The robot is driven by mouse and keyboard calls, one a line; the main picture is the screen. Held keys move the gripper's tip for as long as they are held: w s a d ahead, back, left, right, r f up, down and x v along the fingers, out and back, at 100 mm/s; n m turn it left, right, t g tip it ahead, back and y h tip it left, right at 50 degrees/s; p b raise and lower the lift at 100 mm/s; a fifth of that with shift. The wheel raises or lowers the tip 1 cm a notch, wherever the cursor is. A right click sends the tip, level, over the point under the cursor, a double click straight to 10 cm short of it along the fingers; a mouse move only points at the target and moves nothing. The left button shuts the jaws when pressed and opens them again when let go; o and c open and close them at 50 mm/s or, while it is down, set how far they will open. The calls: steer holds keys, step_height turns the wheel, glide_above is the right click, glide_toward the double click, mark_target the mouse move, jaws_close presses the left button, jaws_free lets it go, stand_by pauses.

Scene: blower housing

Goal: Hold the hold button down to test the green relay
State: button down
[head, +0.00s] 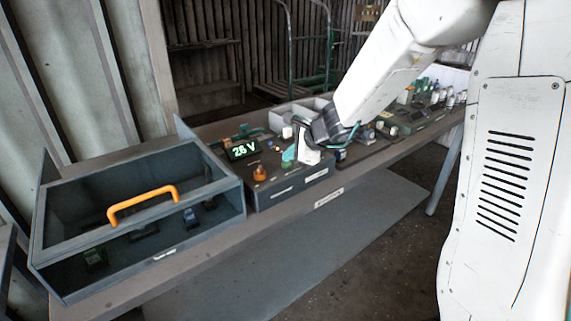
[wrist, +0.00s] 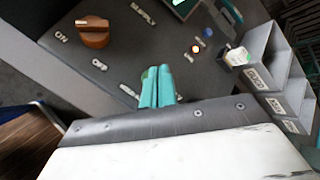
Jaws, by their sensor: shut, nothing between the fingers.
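The grey test box (head: 291,190) stands on the bench, with a lit display (head: 243,149) reading about 26 V and an orange knob (head: 259,173). The knob (wrist: 95,32) also shows in the wrist view, beside printed labels. My gripper (wrist: 157,72) is shut and empty, its teal fingertips together at the box's top panel, near a partly hidden label. I cannot identify the green relay with certainty.
A grey case (head: 60,215) with a clear front and orange handle (head: 142,203) stands left of the test box, with several small parts inside. Labelled grey bins (wrist: 268,70) stand beside the panel. More small parts and equipment (head: 425,112) crowd the bench's far end.

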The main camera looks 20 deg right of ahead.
mark_target(290, 164)
steer(key=shift+f, duration=0.45)
stand_by(0.4)
steer(key=shift+r, duration=0.1)
stand_by(2.0)
steer(key=shift+r, duration=0.75)
steer(key=shift+r, duration=2.55)
